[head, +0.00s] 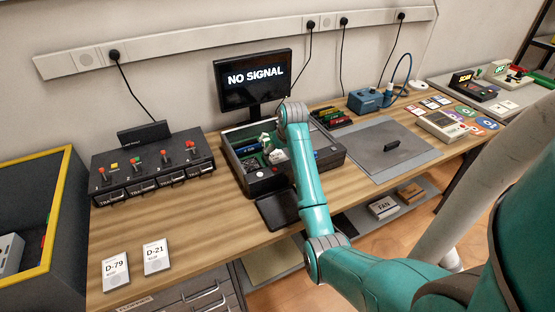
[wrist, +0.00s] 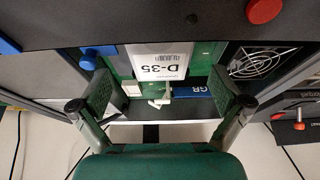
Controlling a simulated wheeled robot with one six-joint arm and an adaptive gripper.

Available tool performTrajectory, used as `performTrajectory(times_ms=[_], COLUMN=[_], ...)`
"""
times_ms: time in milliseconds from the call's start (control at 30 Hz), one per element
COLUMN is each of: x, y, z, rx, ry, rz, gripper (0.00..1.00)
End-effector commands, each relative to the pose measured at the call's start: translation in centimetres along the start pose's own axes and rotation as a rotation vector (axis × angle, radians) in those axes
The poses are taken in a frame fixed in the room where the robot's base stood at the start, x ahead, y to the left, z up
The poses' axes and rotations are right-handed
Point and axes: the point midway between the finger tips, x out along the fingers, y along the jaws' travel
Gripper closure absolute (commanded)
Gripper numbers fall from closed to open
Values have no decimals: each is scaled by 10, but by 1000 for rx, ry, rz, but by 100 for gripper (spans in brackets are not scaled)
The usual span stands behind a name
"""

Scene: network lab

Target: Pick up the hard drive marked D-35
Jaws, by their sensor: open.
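The hard drive marked D-35 (wrist: 160,62) shows in the wrist view as a pale block with its label upside down, inside an open case with green boards. My gripper (wrist: 160,95) is open, with one finger to each side of the drive's near end in the picture. I cannot tell whether a finger touches it. In the head view my gripper (head: 268,142) is down at the open black computer case (head: 323,157), and my arm hides part of the case. I cannot make out D-35 there. Two other drives, D-79 (head: 115,271) and D-21 (head: 156,255), lie on the bench.
In the wrist view a blue part marked GR (wrist: 190,92) lies close by the drive, and a fan (wrist: 254,62) is at the right. A monitor (head: 254,78) stands behind the case. A black panel with red knobs (head: 150,165) is to the left.

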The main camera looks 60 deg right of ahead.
Motion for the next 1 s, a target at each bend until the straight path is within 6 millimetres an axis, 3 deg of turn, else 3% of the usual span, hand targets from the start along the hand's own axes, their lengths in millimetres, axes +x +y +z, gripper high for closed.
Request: performTrajectory(times_ms=[200, 467, 767, 1000], x=[23, 25, 25, 24], y=[0, 0, 0, 0], z=[-1, -1, -1, -2], rx=[0, 0, 0, 0], ry=[0, 0, 0, 1], rz=[0, 0, 0, 0], gripper=[0, 0, 71, 71])
